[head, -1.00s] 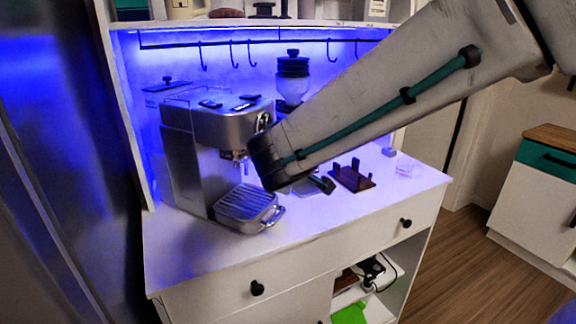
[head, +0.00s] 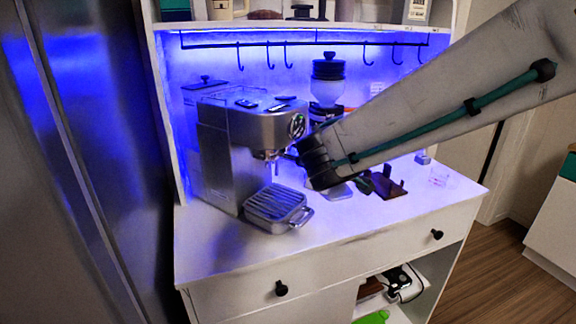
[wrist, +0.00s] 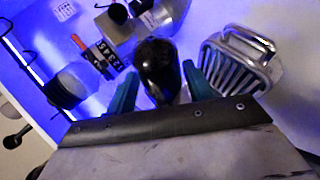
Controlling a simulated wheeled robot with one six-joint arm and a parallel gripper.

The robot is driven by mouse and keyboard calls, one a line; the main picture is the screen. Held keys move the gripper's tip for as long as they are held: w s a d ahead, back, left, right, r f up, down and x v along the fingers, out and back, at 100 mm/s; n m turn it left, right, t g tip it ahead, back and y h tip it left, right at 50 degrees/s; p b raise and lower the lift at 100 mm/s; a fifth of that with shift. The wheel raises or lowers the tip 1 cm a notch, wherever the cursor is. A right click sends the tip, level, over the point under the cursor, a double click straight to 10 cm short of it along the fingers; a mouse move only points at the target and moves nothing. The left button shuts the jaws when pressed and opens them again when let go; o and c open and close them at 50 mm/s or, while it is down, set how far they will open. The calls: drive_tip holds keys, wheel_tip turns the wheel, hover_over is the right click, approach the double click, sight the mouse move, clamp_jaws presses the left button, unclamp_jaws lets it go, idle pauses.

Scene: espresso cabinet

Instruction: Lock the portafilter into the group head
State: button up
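The espresso machine (head: 240,135) stands at the left of the counter, its group head (head: 268,154) above the drip tray (head: 277,205). In the wrist view, the black portafilter handle (wrist: 160,72) lies between the two teal fingers of my gripper (wrist: 161,82), which close in on both its sides. The drip tray shows to the right of the fingers (wrist: 235,65). In the head view my arm's end stands just right of the group head and hides most of the handle. Whether the portafilter is seated in the group head cannot be told.
A grinder (head: 328,85) stands behind my arm. A dark brown stand (head: 388,185) and a small clear cup (head: 440,177) are to the right on the counter. Hooks (head: 287,55) hang from a rail above. The counter's front left (head: 205,245) is clear.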

drive_tip(key=v, duration=0.7)
drive_tip(key=s+d+f+m+g+h, duration=0.1)
drive_tip(key=s+d+m+g+h, duration=0.2)
drive_tip(key=s+d, duration=0.4)
drive_tip(key=s+d+f+m+g, duration=0.1)
drive_tip(key=s+d+m+g, duration=0.3)
drive_tip(key=d, duration=0.5)
drive_tip(key=s+f+m+g+y, duration=0.2)
drive_tip(key=s+m+y, duration=0.3)
drive_tip(key=s, duration=0.9)
drive_tip(key=shift+a+f+m+g, duration=0.4)
drive_tip(key=shift+a+m+g, duration=0.1)
drive_tip(key=shift+g, duration=0.2)
